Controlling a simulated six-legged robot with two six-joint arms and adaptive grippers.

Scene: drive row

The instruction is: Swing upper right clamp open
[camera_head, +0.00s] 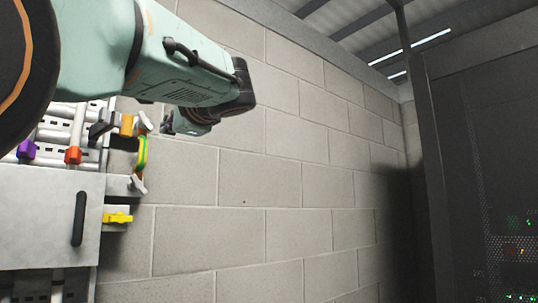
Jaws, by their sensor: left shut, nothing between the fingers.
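A pale grey panel (35,218) with a black handle (78,218) stands at the left edge of the head view. Around its upper right corner are small fittings: an orange-yellow block (127,125) beside dark parts, and a green-and-yellow piece (141,153) with pale ends. Which of these is the upper right clamp I cannot tell for certain. A yellow fitting (117,218) sits lower on the right edge. My left arm reaches in from the upper left. My left gripper (172,124) is small and partly hidden behind its wrist, just right of the fittings, shut and empty. My right gripper is out of view.
A grey block wall (295,185) fills the middle, with clear room before it. A dark rack (490,150) with small green lights stands at the right. Purple (26,149) and red (73,155) fittings sit above the panel.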

